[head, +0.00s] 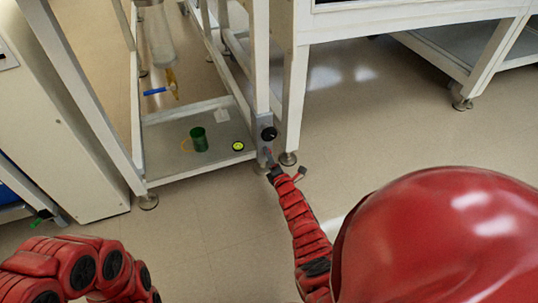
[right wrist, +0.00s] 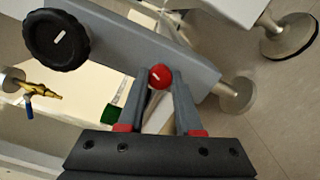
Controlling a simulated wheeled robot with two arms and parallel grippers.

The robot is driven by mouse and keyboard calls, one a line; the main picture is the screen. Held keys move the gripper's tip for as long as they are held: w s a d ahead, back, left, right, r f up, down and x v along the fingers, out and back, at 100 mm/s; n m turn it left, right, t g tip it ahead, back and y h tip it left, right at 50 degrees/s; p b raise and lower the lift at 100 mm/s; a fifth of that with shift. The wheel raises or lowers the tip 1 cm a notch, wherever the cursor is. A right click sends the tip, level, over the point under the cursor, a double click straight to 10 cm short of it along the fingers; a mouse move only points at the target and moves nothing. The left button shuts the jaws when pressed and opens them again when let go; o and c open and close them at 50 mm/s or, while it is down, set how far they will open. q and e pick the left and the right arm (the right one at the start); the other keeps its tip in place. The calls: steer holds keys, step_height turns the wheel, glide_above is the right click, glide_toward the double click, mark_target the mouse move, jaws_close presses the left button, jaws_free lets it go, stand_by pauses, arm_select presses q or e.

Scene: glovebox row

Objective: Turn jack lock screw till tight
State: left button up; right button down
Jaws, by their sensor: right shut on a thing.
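The jack is a grey block on the white stand leg, with a black hand knob (head: 269,133) on its face. In the right wrist view the black knob (right wrist: 57,40) with a white mark is at upper left on the grey jack body (right wrist: 130,45). The small red lock screw (right wrist: 160,76), with a light mark on its head, sits lower on that body. My right gripper (right wrist: 163,80) is shut on the red screw, one finger on each side. In the head view my right gripper (head: 271,172) is at the jack, low on the leg. My left gripper is out of view.
A green cup (head: 199,139) and a yellow round item (head: 238,146) are on the stand's lower shelf (head: 170,171). A valve with a blue handle (head: 155,92) hangs above it. The floor to the right is clear.

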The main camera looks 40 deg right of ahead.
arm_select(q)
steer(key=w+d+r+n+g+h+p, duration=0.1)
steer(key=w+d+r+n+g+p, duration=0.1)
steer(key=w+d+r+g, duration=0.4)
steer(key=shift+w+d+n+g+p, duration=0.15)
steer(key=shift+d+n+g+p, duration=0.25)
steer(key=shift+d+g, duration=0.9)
arm_select(e)
steer(key=shift+d+m, duration=0.1)
steer(key=shift+m, duration=15.4)
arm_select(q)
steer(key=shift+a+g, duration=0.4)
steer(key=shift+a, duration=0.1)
arm_select(e)
steer(key=c, duration=0.6)
jaws_free()
